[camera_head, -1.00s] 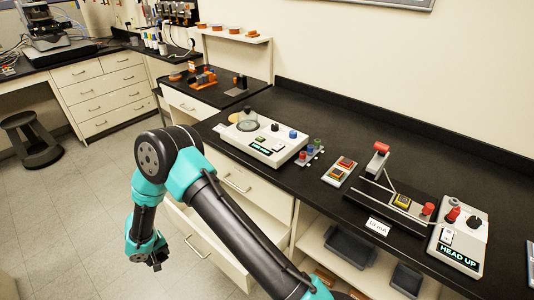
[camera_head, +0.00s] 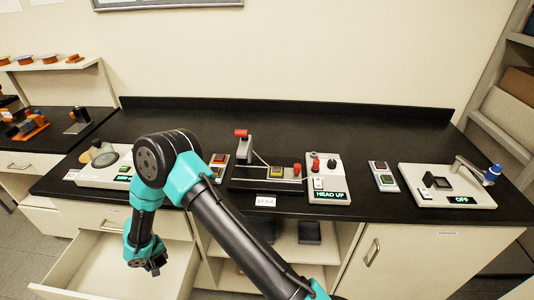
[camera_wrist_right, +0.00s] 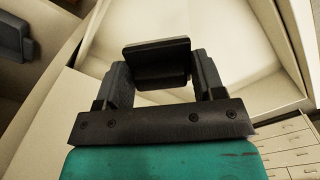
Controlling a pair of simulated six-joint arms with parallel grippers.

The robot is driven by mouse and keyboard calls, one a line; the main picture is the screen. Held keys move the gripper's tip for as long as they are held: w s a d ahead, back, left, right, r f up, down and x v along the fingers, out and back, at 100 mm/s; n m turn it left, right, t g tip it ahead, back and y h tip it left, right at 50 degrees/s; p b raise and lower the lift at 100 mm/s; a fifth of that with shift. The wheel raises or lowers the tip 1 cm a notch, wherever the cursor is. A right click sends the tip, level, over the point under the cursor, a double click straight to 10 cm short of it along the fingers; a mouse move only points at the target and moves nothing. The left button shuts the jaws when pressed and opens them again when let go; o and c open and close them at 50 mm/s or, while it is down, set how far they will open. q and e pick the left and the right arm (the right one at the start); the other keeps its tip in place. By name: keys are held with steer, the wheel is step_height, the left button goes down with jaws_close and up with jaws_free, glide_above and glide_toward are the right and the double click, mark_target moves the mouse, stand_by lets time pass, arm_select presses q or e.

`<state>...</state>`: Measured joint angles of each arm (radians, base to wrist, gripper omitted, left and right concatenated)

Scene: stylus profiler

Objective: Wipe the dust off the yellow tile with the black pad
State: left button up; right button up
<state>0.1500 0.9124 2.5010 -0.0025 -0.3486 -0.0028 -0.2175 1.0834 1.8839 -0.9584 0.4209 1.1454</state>
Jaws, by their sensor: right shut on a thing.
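A black block that looks like the pad (camera_wrist_right: 157,62) is held between the two fingers of my right gripper (camera_wrist_right: 157,85) in the right wrist view. In the head view my right gripper (camera_head: 153,266) hangs low at the left, in front of the counter and over an open drawer. A small yellow-topped tile (camera_head: 277,171) sits on the black lever device in the middle of the counter. The tray left of it also bears small tiles (camera_head: 218,166), partly yellowish. Dust is too small to make out. My left gripper is not in view.
The open drawer (camera_head: 70,285) juts out below the counter (camera_head: 340,130). A "HEAD UP" box (camera_head: 327,165), a two-tile tray (camera_head: 383,172) and an "OFF" device (camera_head: 445,190) stand to the right. The back of the counter is clear.

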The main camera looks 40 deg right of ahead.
steer(key=shift+s+d, duration=0.1)
steer(key=shift+d, duration=0.5)
